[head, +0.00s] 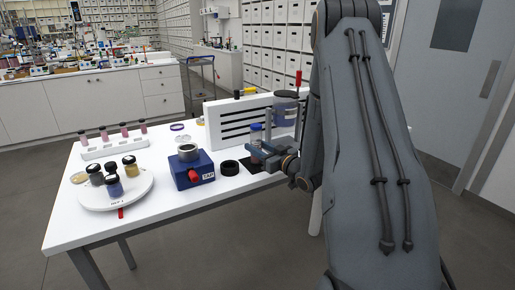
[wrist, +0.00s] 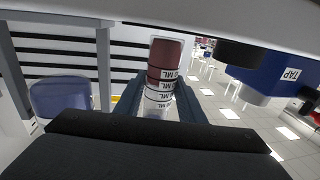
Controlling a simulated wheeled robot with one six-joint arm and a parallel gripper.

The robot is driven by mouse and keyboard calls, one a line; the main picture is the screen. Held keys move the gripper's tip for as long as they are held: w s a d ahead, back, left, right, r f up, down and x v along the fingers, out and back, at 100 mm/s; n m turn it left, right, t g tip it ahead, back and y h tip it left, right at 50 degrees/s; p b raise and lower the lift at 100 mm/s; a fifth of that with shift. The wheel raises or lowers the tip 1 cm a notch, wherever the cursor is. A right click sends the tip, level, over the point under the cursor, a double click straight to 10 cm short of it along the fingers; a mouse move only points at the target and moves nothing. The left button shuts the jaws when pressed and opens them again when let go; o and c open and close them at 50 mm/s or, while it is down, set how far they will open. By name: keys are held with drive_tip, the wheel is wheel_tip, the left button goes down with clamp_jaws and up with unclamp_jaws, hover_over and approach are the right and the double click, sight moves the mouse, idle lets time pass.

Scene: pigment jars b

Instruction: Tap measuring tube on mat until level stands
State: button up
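My gripper (head: 262,150) has its two fingers on either side of the clear measuring tube (head: 256,132), shut on it. In the wrist view, which looks upside down, the tube (wrist: 162,75) stands between the fingers (wrist: 160,105). Maroon powder fills its base end, and several ML marks show along it. The surface of the powder is too small to judge for level. I cannot tell whether the tube's base touches the mat.
A white slatted rack (head: 228,122) with a blue jar (head: 285,108) is behind. A round white tray (head: 128,194) holds several jars at left.

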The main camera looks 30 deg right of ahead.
idle(0.4)
drive_tip(key=shift+f+b, duration=0.35)
drive_tip(key=shift+f, duration=0.25)
drive_tip(key=c, duration=0.8)
drive_tip(key=shift+r+p, duration=0.5)
drive_tip(key=shift+r, duration=0.2)
drive_tip(key=o, duration=0.8)
